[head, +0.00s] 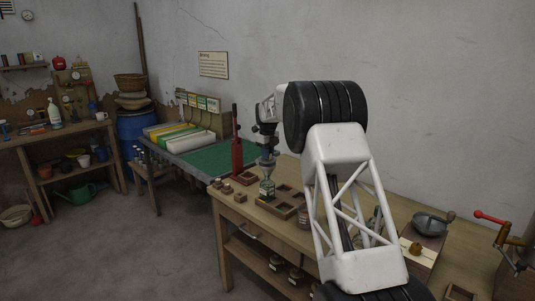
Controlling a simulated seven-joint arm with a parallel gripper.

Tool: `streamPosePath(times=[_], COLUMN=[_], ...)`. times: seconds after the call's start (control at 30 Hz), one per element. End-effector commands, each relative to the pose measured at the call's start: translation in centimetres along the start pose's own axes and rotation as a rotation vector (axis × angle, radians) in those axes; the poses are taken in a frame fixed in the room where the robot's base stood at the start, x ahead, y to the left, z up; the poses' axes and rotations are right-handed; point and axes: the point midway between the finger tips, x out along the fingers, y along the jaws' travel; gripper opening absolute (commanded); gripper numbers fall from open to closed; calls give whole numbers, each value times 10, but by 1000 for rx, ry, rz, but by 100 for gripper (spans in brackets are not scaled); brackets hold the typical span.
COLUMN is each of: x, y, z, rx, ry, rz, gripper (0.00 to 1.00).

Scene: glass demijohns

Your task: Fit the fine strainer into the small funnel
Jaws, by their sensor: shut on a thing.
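My gripper (267,130) is at the end of the white arm, pointing down above the front left part of the wooden bench. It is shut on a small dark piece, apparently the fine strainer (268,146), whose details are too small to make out. Just below it, the small grey funnel (268,163) stands upright in the neck of a small green glass demijohn (267,188). The strainer is right over the funnel's mouth. I cannot tell whether it touches the funnel or sits inside it.
A tall red bottle-like tool (237,150) stands left of the funnel. Wooden compartment trays (284,208) and small wooden blocks (240,197) lie around the demijohn. A grey bowl (430,224) is at the right. A green-topped table (212,160) adjoins behind.

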Motion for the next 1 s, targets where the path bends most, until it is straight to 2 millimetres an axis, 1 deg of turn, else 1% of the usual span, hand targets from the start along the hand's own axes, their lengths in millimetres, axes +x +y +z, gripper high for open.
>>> streamPosePath(times=[1.0], x=[15], y=[0], z=[0], rx=[0], ry=[1], rz=[0], gripper=[0])
